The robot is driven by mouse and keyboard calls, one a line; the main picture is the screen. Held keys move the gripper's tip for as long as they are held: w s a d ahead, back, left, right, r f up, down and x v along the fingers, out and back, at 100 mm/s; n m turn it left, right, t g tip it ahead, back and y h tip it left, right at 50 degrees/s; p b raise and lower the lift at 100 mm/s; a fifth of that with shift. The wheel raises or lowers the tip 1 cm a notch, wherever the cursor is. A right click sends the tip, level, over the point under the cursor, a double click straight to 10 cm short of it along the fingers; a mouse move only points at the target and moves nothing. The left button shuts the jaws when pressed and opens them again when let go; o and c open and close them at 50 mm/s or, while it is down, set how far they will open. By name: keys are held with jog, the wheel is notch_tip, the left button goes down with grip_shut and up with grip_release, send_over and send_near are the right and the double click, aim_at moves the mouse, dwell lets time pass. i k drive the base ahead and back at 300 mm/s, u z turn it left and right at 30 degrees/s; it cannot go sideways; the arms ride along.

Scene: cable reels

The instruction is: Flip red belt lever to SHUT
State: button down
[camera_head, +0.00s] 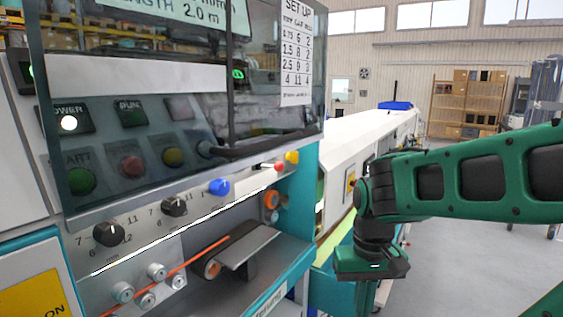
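A small red knob (280,167) on a short pale stem, which looks like the red belt lever, sits on the machine's front panel below the glass cover. The stem points left from the knob. I cannot read any OPEN or SHUT marking by it. A yellow knob (292,157) is just right of and above it, and a blue knob (218,187) is to its left. My gripper (368,296) is to the right of and below the red knob, well apart from it and pointing down. Its fingertips are cut off or unclear at the bottom edge.
A tinted glass cover (262,110) hangs over the buttons, its dark handle just above the knobs. Black dials (110,234), rollers (157,271) and an orange cable (190,261) lie lower left. A teal frame edge (300,190) stands right of the knobs. Open floor lies right.

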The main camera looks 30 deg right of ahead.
aim_at(279, 167)
jog(key=u, duration=1.1)
jog(key=k, duration=1.95)
jog(key=z, duration=0.95)
jog(key=i, duration=1)
jog(key=u, duration=0.05)
